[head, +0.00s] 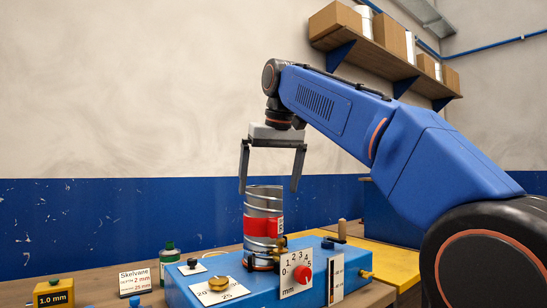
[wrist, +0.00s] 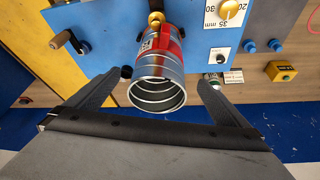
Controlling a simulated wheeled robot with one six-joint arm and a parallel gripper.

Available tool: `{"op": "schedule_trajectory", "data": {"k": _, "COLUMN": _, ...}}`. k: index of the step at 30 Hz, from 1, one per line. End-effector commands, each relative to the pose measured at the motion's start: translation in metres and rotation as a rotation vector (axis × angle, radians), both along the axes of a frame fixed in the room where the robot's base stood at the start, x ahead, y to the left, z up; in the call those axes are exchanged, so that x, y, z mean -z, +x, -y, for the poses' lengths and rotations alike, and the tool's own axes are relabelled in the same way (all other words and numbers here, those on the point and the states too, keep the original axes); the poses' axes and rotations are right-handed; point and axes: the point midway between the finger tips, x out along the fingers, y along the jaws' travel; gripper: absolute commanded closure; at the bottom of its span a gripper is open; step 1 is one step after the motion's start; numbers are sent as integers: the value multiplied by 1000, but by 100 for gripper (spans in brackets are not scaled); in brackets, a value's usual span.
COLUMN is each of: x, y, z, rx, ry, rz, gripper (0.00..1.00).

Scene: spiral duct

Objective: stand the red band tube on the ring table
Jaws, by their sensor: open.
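The red band tube (head: 264,200) is a silver spiral duct piece with a red band around its middle. It stands upright on the blue machine, its lower end at a small ring fitting (head: 260,264) with brass parts, which I take to be the ring table. The tube hides most of that fitting. My gripper (head: 269,189) is open above the tube, pointing down, with one finger on each side of its top end and apart from it. In the wrist view the tube's open end (wrist: 158,96) shows between the spread fingers, with nothing held.
The blue machine (head: 190,291) carries a red dial (head: 302,274), a brass knob (head: 218,283) and a wooden-handled lever (head: 342,229) near the tube. A yellow box (head: 53,294) and a Skelvane sign (head: 135,279) stand left. A shelf with boxes (head: 336,21) hangs high behind.

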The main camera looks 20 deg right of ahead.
Motion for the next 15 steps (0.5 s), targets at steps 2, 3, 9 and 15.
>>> {"op": "schedule_trajectory", "data": {"k": 2, "x": -15, "y": -6, "z": 0, "rx": 0, "ry": 0, "rz": 2, "gripper": 0}}
{"op": "schedule_trajectory", "data": {"k": 3, "x": -22, "y": -8, "z": 0, "rx": 0, "ry": 0, "rz": 3, "gripper": 0}}
{"op": "schedule_trajectory", "data": {"k": 9, "x": -50, "y": -20, "z": 1, "rx": 0, "ry": 0, "rz": 1, "gripper": 0}}
{"op": "schedule_trajectory", "data": {"k": 15, "x": -63, "y": -25, "z": 1, "rx": -1, "ry": 0, "rz": 0, "gripper": 0}}
